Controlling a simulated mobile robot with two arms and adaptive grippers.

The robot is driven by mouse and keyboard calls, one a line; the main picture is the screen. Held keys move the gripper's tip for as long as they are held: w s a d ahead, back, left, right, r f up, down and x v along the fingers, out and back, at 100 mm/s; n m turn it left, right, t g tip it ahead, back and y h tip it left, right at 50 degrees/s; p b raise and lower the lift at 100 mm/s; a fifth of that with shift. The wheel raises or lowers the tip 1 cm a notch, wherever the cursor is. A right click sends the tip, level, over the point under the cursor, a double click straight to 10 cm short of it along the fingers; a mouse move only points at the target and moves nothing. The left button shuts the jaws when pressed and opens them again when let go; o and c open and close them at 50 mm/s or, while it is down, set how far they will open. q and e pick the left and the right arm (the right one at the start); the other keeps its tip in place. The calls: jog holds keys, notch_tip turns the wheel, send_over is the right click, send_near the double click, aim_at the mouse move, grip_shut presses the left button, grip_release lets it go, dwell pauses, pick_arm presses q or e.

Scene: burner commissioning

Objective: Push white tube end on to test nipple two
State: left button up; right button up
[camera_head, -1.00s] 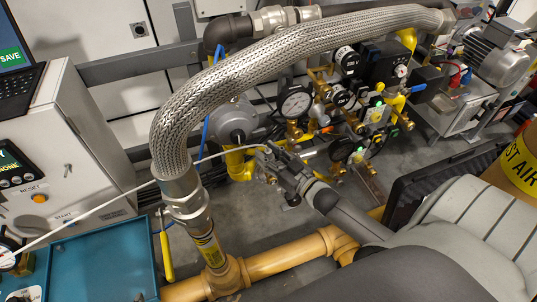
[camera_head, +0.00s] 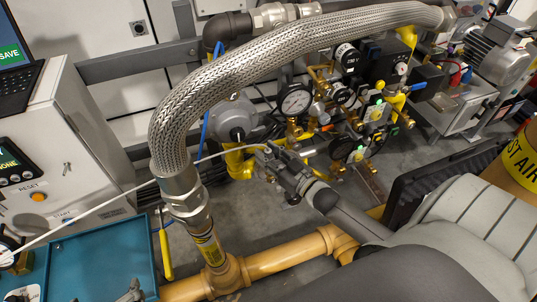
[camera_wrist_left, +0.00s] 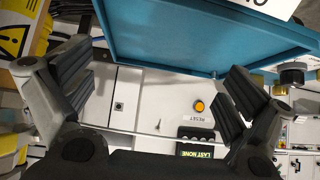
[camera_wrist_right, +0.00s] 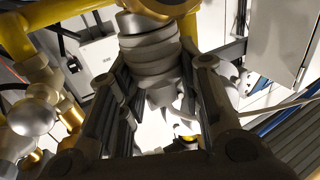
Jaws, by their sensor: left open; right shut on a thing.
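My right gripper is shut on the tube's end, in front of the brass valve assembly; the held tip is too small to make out. The tube also shows at the right of the right wrist view (camera_wrist_right: 285,106). My left gripper (camera_wrist_left: 155,95) is open and empty above the teal tray (camera_wrist_left: 150,62). Its tip shows at the bottom of the head view (camera_head: 130,292). I cannot tell which fitting is test nipple two.
The braided hose (camera_head: 270,75) arches over the work area. A pressure gauge (camera_head: 295,100) and several brass fittings stand beyond my right gripper. A yellow pipe (camera_head: 285,257) runs below. A grey control cabinet (camera_head: 80,130) stands at the left.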

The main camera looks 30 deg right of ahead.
pick_arm(q)
jog(key=shift+w+d+r, duration=0.1)
jog(key=shift+w+r, duration=0.1)
jog(key=shift+w, duration=0.05)
pick_arm(e)
jog(key=shift+f, duration=0.25)
jog(key=o, duration=1.1)
pick_arm(q)
jog(key=shift+s+f, duration=0.1)
jog(key=shift+s, duration=0.05)
pick_arm(e)
jog(key=shift+o, duration=0.2)
jog(key=shift+s, duration=0.15)
jog(key=s+d, duration=0.2)
jog(key=s, duration=0.9)
jog(key=shift+s, duration=0.3)
